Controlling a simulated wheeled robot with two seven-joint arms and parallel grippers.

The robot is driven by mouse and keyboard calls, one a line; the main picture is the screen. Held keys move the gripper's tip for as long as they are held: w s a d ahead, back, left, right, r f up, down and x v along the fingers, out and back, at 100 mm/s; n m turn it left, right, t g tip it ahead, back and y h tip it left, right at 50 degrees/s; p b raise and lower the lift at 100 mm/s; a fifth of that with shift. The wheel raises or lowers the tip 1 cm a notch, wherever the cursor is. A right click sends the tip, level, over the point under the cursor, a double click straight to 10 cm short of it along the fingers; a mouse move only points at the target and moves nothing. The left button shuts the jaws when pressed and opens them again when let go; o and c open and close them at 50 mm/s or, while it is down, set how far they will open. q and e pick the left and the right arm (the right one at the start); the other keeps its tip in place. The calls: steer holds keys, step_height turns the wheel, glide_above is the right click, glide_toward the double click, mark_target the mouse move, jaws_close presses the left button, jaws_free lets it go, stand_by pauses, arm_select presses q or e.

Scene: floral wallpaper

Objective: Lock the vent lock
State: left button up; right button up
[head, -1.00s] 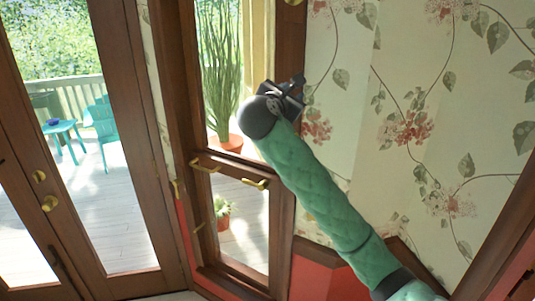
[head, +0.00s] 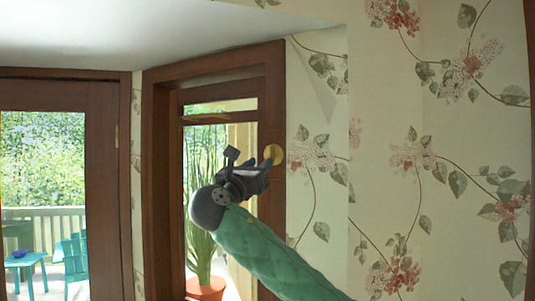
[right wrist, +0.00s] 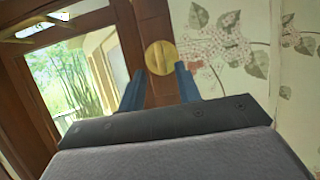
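The round brass lock (head: 273,154) is on the right side of the brown wooden window frame, at the edge of the wallpaper. It also shows in the right wrist view (right wrist: 160,57), just beyond and between my fingertips. My right gripper (head: 250,165) is in front of the frame, just left of and slightly below the lock. In the right wrist view its two blue fingers (right wrist: 158,84) are spread apart with nothing between them. I cannot tell whether they touch the lock. A narrow vent pane (head: 218,109) is at the top of the window. My left gripper is not in view.
Floral wallpaper (head: 385,160) covers the wall to the right, with no objects in front. A glazed wooden door (head: 104,190) stands at the left. A potted plant (head: 206,290) stands beyond the window glass.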

mark_target(268, 155)
steer(key=shift+w+d+r+p, duration=0.25)
steer(key=shift+w+r+p, duration=0.05)
steer(key=shift+w+r, duration=0.15)
steer(key=p+x, duration=0.2)
steer(key=x, duration=0.1)
steer(key=shift+w+d, duration=0.1)
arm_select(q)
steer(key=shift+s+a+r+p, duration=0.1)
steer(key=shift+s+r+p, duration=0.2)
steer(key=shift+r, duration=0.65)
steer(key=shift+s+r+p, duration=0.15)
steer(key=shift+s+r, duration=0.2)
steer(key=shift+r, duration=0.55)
arm_select(e)
steer(key=shift+x, duration=0.8)
steer(key=shift+f, duration=0.2)
steer(key=shift+c, duration=0.4)
jaws_close()
